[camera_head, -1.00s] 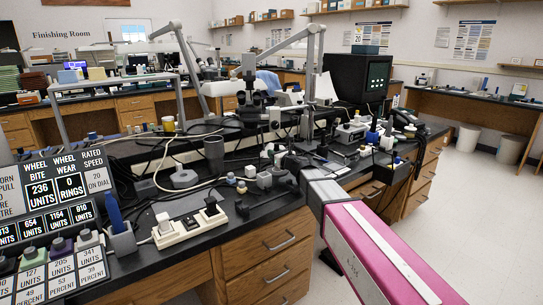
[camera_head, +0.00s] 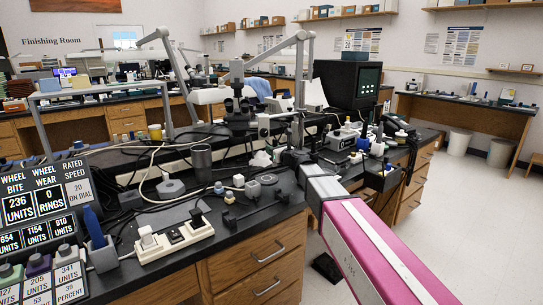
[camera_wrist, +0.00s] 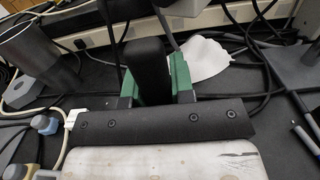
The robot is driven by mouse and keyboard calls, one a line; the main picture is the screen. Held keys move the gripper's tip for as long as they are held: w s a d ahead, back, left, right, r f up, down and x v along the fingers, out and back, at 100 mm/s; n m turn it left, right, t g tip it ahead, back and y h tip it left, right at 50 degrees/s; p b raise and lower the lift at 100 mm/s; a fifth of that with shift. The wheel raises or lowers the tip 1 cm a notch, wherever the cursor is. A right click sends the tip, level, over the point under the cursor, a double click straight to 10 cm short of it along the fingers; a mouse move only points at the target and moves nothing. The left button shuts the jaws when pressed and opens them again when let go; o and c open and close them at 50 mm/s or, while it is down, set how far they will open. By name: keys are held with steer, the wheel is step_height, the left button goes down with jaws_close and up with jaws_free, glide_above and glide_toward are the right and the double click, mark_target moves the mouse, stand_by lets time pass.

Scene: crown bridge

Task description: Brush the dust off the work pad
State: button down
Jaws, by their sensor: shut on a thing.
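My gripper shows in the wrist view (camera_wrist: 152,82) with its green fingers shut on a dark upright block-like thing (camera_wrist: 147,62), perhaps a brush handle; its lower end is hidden. In the head view the gripper end is a dark, cluttered patch past my pink arm, too small to read. A flat grey panel (camera_head: 172,215) lies on the black bench, left of the gripper; it may be the work pad, but I cannot tell. No dust can be made out on it.
A white switch strip (camera_head: 175,240) and a blue-handled tool in a holder (camera_head: 93,228) stand at the bench's front left. A grey cup (camera_head: 201,160), a microscope (camera_head: 238,100) and cables crowd the bench. A white crumpled piece (camera_wrist: 203,60) lies beyond my fingers. Floor at right is open.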

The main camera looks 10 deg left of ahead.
mark_target(276, 143)
steer(key=shift+r, duration=1.75)
